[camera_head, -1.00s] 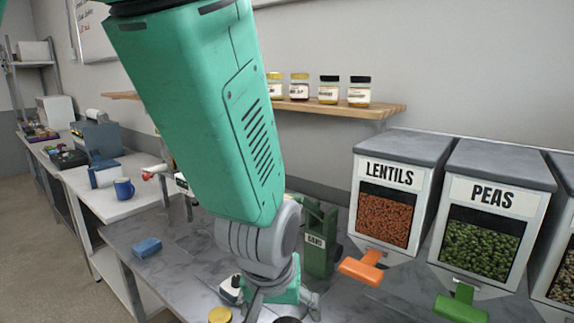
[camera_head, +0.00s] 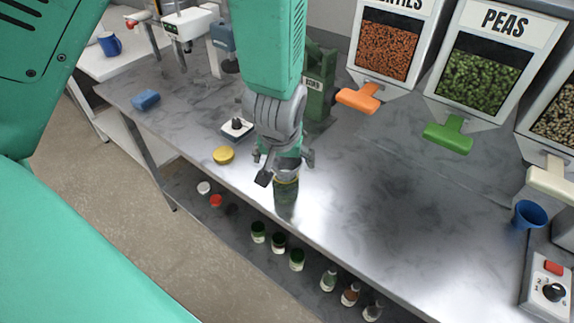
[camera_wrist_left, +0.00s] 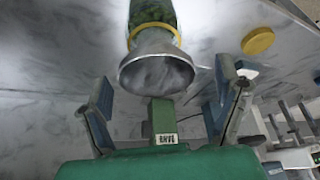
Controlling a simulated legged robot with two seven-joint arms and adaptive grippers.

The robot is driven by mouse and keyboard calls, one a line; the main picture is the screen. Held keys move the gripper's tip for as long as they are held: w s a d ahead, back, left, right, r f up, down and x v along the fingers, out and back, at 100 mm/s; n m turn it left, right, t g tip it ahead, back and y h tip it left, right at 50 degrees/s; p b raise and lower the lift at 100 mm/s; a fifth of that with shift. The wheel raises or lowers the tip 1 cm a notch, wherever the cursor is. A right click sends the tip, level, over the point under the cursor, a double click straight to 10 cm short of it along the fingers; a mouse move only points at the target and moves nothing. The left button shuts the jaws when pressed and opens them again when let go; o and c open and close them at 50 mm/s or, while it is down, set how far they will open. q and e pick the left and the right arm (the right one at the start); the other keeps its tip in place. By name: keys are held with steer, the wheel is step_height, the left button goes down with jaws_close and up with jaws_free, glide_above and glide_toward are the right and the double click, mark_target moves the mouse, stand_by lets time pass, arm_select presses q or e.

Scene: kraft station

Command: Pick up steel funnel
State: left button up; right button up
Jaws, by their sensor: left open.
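The steel funnel (camera_wrist_left: 158,68) shows in the left wrist view as a silver cone with its wide mouth facing the camera. It sits at the yellow-rimmed end of a glass jar with green contents (camera_wrist_left: 153,14). My left gripper (camera_head: 286,168) is open just above the jar. Its two fingers, also in the left wrist view (camera_wrist_left: 163,78), are spread to either side of the funnel, with a gap visible. My right gripper is not in view.
A yellow lid (camera_head: 223,155), a small white-based item (camera_head: 237,128) and a blue sponge (camera_head: 146,99) lie left of the gripper. A green machine (camera_head: 321,85) stands behind. The bench's right middle is clear.

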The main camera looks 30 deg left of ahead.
arm_select(q)
steer(key=shift+w+d+f, duration=0.1)
steer(key=shift+w+f, duration=0.15)
steer(key=shift+f, duration=0.25)
steer(key=shift+d+f, duration=0.1)
steer(key=shift+d, duration=0.1)
steer(key=c, duration=0.3)
steer(key=shift+s+a, duration=0.1)
steer(key=shift+a, duration=0.25)
steer(key=c, duration=1)
steer(key=shift+o, duration=0.2)
